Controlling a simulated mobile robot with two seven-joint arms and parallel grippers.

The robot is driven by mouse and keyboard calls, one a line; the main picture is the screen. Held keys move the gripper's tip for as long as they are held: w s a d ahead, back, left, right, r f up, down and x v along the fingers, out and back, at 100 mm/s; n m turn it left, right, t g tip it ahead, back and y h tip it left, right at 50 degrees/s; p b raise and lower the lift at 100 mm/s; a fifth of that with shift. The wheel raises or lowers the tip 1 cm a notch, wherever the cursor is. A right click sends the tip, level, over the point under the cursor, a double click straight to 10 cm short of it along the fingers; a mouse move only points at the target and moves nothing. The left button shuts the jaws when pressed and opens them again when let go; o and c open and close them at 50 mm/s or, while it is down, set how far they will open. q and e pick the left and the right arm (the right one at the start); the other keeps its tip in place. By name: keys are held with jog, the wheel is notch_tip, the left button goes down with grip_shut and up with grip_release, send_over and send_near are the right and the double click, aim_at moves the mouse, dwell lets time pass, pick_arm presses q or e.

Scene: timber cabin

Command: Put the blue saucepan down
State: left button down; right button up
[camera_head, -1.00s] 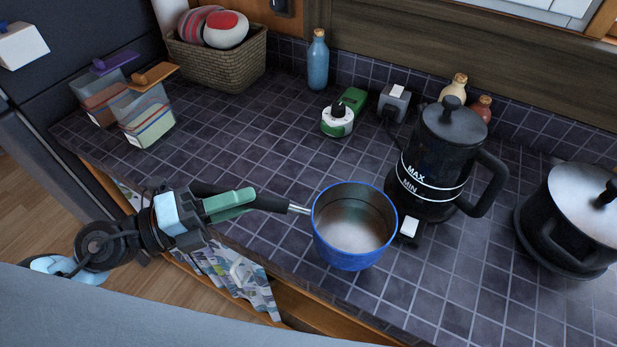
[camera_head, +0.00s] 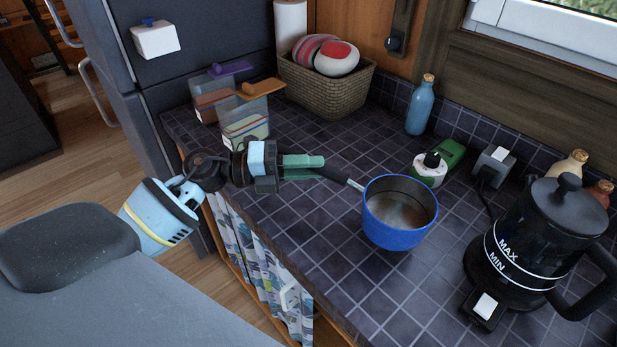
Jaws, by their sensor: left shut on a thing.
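The blue saucepan (camera_head: 398,228) is upright over the dark tiled counter, near its front edge. Its inside is greyish brown, and its dark handle (camera_head: 338,176) points left. My left gripper (camera_head: 318,168) is shut on the handle, with green fingers around it. I cannot tell from this view whether the pan's base touches the tiles. My right gripper is not in view.
A black kettle (camera_head: 535,240) stands to the right. Clear containers (camera_head: 243,118) stand at the left. Counter tiles (camera_head: 330,135) are free behind the pan.

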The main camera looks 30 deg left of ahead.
pick_arm(q)
jog(key=shift+w+a, duration=0.2)
jog(key=shift+w, duration=0.1)
jog(key=shift+f, duration=1.75)
jog(key=c, duration=1.7)
grip_release()
jog(key=shift+f, duration=0.25)
jog(key=o, duration=0.5)
jog(key=shift+r, duration=0.1)
jog(key=shift+c, duration=0.2)
